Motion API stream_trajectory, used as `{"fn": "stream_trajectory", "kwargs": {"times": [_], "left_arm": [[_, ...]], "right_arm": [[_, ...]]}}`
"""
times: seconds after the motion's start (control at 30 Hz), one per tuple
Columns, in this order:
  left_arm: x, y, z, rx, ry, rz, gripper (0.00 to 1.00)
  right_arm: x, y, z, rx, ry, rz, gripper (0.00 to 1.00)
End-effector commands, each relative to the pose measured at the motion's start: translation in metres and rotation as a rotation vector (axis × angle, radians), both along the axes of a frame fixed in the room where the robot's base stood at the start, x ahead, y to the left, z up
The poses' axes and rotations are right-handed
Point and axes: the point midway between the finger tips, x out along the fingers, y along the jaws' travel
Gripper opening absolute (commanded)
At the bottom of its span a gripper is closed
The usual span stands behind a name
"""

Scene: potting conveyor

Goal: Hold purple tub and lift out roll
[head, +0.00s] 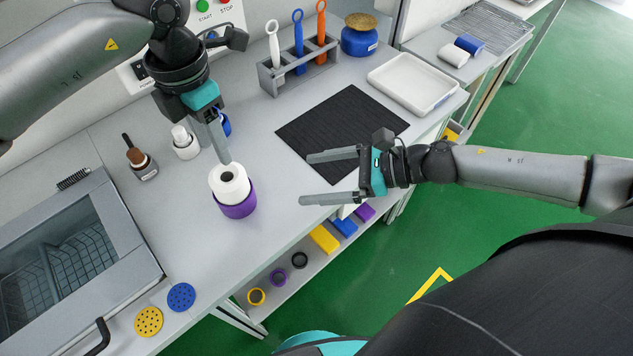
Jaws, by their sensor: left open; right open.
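The purple tub (238,210) stands upright on the grey worktop near its front edge. The white roll (216,186) sits in it and sticks up above the rim, with a dark hole in its top. My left gripper (226,160) is open, pointing down with its fingertips at the far side of the roll's top; its fingers overlap in this view, and I cannot tell whether they touch the roll. My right gripper (306,179) is open and empty, right of the tub, with its fingers pointing left toward it.
A black mat (335,115), a white tray (413,82) and a tool rack (300,68) lie to the right and back. A metal basin (75,262) and two perforated discs (181,297) are at front left.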

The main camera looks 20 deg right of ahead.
Motion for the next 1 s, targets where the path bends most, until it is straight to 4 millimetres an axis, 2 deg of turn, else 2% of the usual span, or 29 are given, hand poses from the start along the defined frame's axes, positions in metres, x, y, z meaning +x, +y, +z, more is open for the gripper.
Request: {"fn": "stream_trajectory", "kwargs": {"times": [0.1, 0.33, 0.57, 1.0], "left_arm": [[0.000, 0.000, 0.000, 0.000, 0.000, 0.000, 0.50], [0.000, 0.000, 0.000, 0.000, 0.000, 0.000, 0.50], [0.000, 0.000, 0.000, 0.000, 0.000, 0.000, 0.50], [0.000, 0.000, 0.000, 0.000, 0.000, 0.000, 0.50]], "right_arm": [[-0.013, 0.009, -0.001, -0.018, -0.026, 0.057, 1.00], [-0.014, 0.013, -0.003, -0.022, -0.033, 0.068, 1.00], [-0.003, 0.031, -0.010, -0.021, -0.035, 0.066, 1.00], [0.027, 0.088, -0.036, -0.018, -0.035, 0.065, 1.00]]}}
